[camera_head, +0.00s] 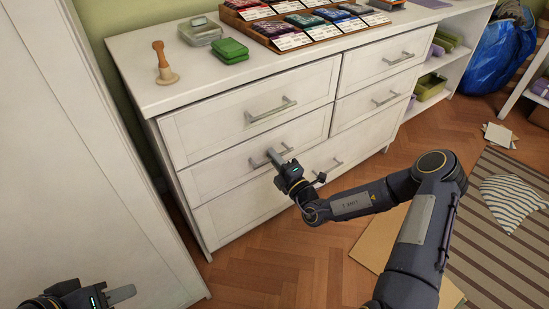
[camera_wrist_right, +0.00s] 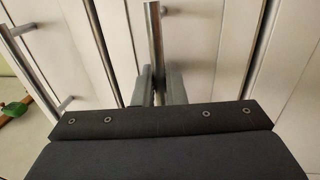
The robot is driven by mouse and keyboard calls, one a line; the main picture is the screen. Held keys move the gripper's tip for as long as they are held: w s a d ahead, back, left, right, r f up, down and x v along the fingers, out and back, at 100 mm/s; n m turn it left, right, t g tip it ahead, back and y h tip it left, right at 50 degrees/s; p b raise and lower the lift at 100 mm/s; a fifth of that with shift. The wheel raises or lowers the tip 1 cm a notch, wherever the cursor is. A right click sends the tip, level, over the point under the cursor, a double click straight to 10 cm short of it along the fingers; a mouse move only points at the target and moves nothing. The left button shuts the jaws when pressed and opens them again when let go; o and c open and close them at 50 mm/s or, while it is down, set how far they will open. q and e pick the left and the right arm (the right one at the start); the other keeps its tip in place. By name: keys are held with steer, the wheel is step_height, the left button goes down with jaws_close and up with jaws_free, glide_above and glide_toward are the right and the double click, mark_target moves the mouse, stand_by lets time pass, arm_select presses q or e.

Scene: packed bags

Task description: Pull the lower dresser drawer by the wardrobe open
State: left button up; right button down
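The white dresser (camera_head: 225,190) stands beside the white wardrobe (camera_head: 75,150) at the left. Its lower left drawer (camera_head: 225,172), under the top left drawer, looks closed. That drawer's metal bar handle (camera_head: 259,163) runs between the fingers of my right gripper (camera_head: 274,156). In the right wrist view the handle (camera_wrist_right: 154,35) stands upright in the picture, with the fingers of my right gripper (camera_wrist_right: 159,88) close against both sides, and they look shut on it. My left gripper (camera_head: 120,295) is at the bottom left, away from the dresser; its opening cannot be made out.
The top left drawer (camera_head: 250,115) sits above, and a wide drawer (camera_head: 240,210) below. A wooden stamp (camera_head: 163,68), green pads (camera_head: 230,50) and a packet rack (camera_head: 300,25) stand on top. A board (camera_head: 380,238) and striped rug (camera_head: 500,245) lie on the floor. Bare floor fronts the dresser.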

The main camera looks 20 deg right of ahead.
steer(key=r+p+v, duration=0.2)
steer(key=p+v, duration=0.2)
steer(key=v, duration=1)
steer(key=s+r+p+v, duration=0.1)
steer(key=r+p+v, duration=0.2)
steer(key=v, duration=1.1)
steer(key=shift+r+p, duration=0.25)
steer(key=shift+p, duration=0.6)
steer(key=shift+d, duration=0.1)
steer(key=c, duration=1.7)
jaws_free()
steer(key=p+v, duration=0.1)
steer(key=v, duration=0.7)
